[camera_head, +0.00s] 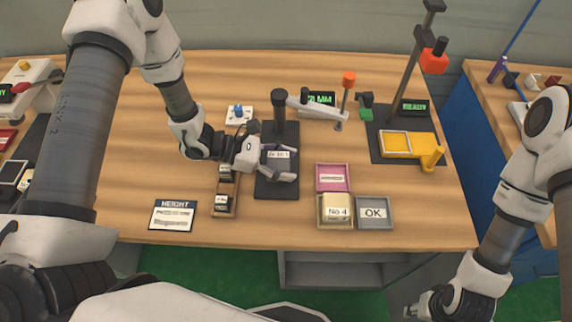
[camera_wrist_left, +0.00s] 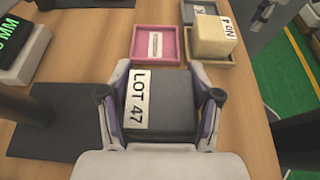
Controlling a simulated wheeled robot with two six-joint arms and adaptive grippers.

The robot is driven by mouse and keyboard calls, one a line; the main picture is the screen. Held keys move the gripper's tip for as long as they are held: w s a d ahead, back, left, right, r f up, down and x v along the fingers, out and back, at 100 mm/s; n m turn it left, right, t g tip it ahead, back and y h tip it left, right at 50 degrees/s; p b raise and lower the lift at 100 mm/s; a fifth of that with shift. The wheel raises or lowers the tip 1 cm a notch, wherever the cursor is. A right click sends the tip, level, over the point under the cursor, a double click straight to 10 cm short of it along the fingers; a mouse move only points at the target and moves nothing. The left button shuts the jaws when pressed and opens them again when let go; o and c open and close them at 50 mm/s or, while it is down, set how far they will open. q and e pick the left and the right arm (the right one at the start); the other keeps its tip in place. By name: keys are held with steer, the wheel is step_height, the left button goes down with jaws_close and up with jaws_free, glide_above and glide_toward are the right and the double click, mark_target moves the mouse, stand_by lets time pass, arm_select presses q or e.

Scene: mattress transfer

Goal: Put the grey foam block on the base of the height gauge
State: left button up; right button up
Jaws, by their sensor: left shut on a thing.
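The grey foam block (camera_wrist_left: 165,102), labelled LOT 47, is between the fingers of my left gripper (camera_wrist_left: 162,105), which is shut on it. In the head view, my left gripper (camera_head: 285,165) and the block's white label (camera_head: 278,154) appear over the dark base of the height gauge (camera_head: 276,188). I cannot tell whether the block touches the base. The gauge has a black post (camera_head: 280,112), a grey arm with an orange knob and a green display. In the left wrist view, the dark base (camera_wrist_left: 55,127) shows to the left of the block. My right gripper (camera_head: 437,306) is low at the right, away from the table.
A pink tray (camera_head: 321,187) and a grey OK tray (camera_head: 389,224) stand right of the gauge. A cream No 4 block (camera_head: 337,207) sits in a tan tray. A wooden rack (camera_head: 217,212) and a HEIGHT card (camera_head: 173,215) are at left. A yellow fixture (camera_head: 420,153) stands farther right.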

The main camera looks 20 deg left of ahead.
arm_select(q)
step_height(320, 180, down, 3)
steer(key=shift+r, duration=0.2)
steer(key=shift+s+f, duration=0.15)
steer(key=shift+f, duration=0.05)
steer(key=o, duration=1.2)
steer(key=shift+o, duration=0.2)
steer(key=shift+r, duration=0.1)
steer(key=shift+r, duration=0.2)
steer(key=shift+a, duration=0.25)
steer(key=v, duration=1.1)
steer(key=shift+a+r, duration=0.15)
